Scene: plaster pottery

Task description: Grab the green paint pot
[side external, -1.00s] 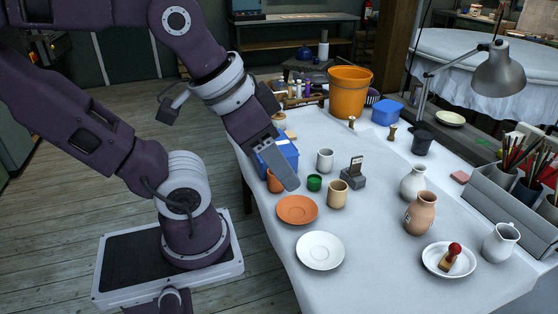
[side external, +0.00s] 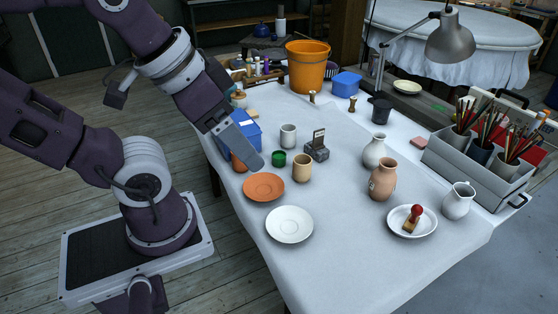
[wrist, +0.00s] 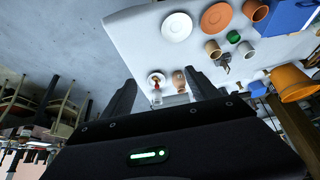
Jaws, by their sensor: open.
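The small green paint pot (side external: 279,158) stands upright on the white-covered table, among cups near the table's left side. It also shows in the wrist view (wrist: 233,36), toward the upper right. My gripper (side external: 254,162) hangs just left of the pot in the side view, in front of part of the terracotta cup (side external: 239,162). In the wrist view my gripper (wrist: 163,85) has its two fingers spread wide with nothing held between them. The pot is outside the finger gap there, up and to the right.
A tan cup (side external: 302,168), a grey-white cup (side external: 288,136) and a small grey device (side external: 317,149) stand close to the pot. An orange saucer (side external: 264,187) and a white saucer (side external: 290,224) lie nearer the front. A blue crate (side external: 246,134) stands behind my gripper.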

